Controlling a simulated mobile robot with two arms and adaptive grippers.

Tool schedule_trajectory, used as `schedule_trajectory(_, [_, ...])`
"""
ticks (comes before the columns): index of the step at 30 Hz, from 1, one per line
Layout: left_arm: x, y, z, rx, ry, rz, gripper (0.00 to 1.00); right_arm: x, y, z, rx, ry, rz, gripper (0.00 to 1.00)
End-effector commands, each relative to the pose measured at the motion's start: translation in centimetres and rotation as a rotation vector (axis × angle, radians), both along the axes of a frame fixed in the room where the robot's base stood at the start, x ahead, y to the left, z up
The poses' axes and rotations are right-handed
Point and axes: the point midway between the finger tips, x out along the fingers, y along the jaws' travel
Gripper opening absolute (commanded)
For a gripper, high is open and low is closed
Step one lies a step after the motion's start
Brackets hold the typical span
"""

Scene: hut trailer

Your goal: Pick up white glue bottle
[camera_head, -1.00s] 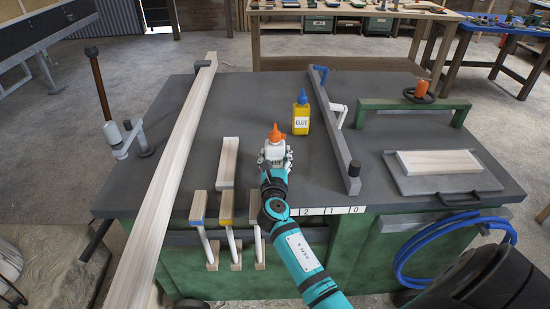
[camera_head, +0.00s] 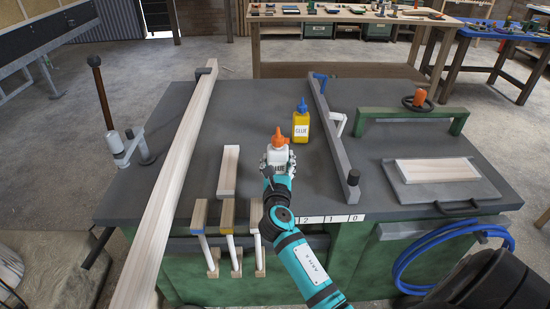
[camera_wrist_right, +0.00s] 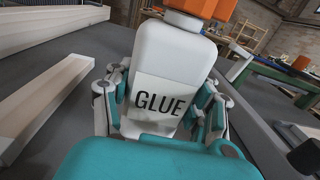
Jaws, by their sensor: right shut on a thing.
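The white glue bottle (camera_head: 279,154) with an orange cap is upright over the dark workbench top in the head view. My right gripper (camera_head: 278,168) is shut around its body. In the right wrist view the bottle (camera_wrist_right: 172,70) fills the middle, its GLUE label facing the camera, with fingers of my right gripper (camera_wrist_right: 162,110) on both sides. I cannot tell for sure how far its base is from the bench. My left gripper is not in view.
A yellow glue bottle (camera_head: 301,123) with a blue cap stands just behind and right. A long wooden beam (camera_head: 180,160) lies left, a grey bar clamp (camera_head: 335,135) right. A short wooden block (camera_head: 228,171) lies near the gripper. Clamps (camera_head: 229,215) hang at the front edge.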

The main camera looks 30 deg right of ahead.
Motion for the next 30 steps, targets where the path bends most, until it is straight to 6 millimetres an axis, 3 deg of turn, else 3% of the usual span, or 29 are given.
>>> schedule_trajectory(9, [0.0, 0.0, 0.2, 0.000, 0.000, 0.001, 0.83, -8.3, 2.5, 1.0, -0.002, -0.002, 0.001, 0.08])
schedule_trajectory(15, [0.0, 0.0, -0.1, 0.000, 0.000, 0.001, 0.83, -11.5, 3.5, 1.3, -0.002, -0.003, 0.001, 0.08])
schedule_trajectory(20, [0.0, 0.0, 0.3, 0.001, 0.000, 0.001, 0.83, -12.6, 3.8, 1.9, -0.002, -0.005, 0.000, 0.08])
schedule_trajectory(30, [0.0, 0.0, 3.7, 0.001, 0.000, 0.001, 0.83, -12.7, 3.9, 5.0, -0.003, -0.005, 0.001, 0.08])
